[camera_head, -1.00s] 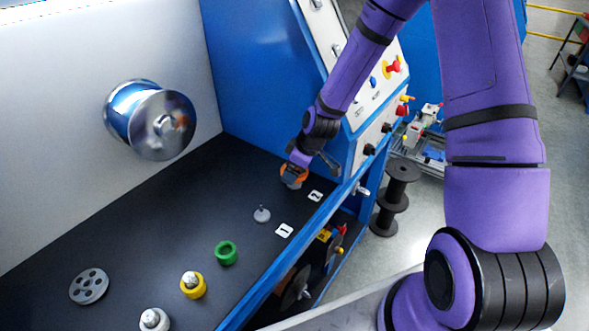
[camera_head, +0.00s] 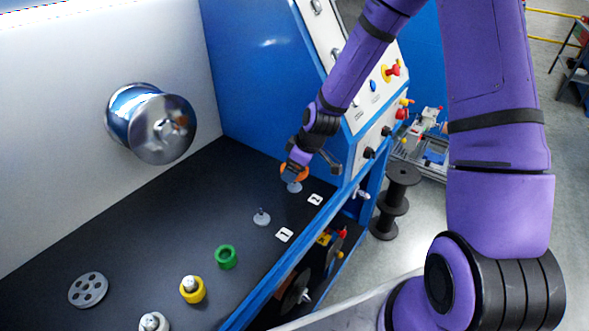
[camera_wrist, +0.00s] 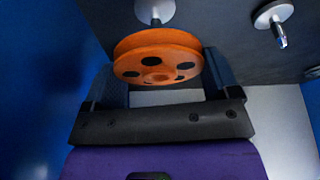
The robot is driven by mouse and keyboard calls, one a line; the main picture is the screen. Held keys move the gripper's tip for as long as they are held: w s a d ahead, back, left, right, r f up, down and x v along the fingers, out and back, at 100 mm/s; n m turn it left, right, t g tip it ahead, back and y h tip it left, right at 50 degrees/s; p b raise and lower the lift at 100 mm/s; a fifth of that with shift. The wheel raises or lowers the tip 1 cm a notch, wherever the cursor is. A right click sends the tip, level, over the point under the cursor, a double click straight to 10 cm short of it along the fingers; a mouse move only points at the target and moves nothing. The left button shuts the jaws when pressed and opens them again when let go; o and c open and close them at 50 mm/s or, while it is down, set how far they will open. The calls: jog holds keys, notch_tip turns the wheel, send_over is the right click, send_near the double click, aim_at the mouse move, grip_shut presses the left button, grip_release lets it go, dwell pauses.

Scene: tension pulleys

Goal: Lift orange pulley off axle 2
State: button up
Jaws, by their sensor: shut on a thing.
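The orange pulley (camera_wrist: 157,57) is between the fingers of my gripper (camera_wrist: 160,80), which is shut on it. In the head view the orange pulley (camera_head: 297,171) shows partly behind my gripper (camera_head: 293,172), just above the grey base of axle 2 (camera_head: 293,187) beside the "2" label (camera_head: 315,199). In the wrist view the axle's base and shaft (camera_wrist: 154,11) show past the pulley's far edge. The pulley appears raised off the base; whether the axle tip is fully clear of it I cannot tell.
An empty axle (camera_head: 261,218) stands near label "1" (camera_head: 285,235). A green ring (camera_head: 226,257), a yellow pulley (camera_head: 193,289), a white-topped piece (camera_head: 152,322) and a grey holed disc (camera_head: 88,290) are on the black table. A blue panel (camera_head: 255,80) stands behind my gripper.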

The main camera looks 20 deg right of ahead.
jog(key=shift+r, duration=0.4)
jog(key=shift+r, duration=0.1)
jog(key=shift+r, duration=1.85)
